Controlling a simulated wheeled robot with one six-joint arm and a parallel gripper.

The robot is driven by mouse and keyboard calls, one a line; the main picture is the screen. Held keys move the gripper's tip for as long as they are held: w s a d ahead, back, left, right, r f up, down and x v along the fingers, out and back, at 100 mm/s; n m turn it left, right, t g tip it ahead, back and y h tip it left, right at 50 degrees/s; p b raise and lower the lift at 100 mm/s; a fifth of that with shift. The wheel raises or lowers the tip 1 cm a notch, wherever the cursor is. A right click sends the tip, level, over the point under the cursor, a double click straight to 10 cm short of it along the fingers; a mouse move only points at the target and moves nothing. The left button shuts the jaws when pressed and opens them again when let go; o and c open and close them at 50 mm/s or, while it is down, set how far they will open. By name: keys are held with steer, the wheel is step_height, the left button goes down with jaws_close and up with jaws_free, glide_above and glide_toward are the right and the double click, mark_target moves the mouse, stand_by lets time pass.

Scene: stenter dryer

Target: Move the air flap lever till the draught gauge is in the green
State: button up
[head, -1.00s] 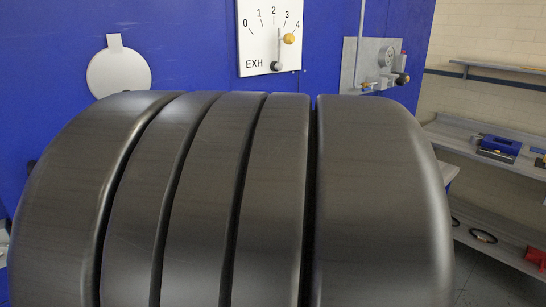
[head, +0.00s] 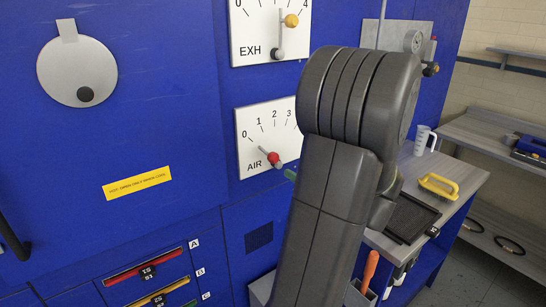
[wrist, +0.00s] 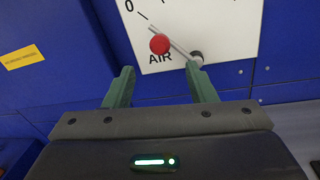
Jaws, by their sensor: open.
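The AIR plate (head: 250,165) is white with a 0-to-3 scale visible in the head view. Its air flap lever (wrist: 175,42) is a grey bar with a red knob (head: 273,158), pointing near 0. The red knob also shows in the wrist view (wrist: 160,44), just beyond the gap between my fingertips. My gripper (wrist: 160,70) is open and empty, its two green fingers apart, the right one close to the lever's pivot. In the head view my arm hides most of it.
The EXH plate (head: 250,30) with a yellow-knobbed lever (head: 291,20) is above the AIR plate. A round grey cover (head: 78,70) is at upper left. A bench (head: 455,175) with a jug (head: 423,140) and yellow-handled tool (head: 438,186) stands at right. Labelled drawers are below.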

mark_target(277, 160)
steer(key=p+x, duration=0.1)
steer(key=x, duration=1)
steer(key=shift+w+p, duration=0.1)
steer(key=shift+p, duration=0.2)
jaws_close()
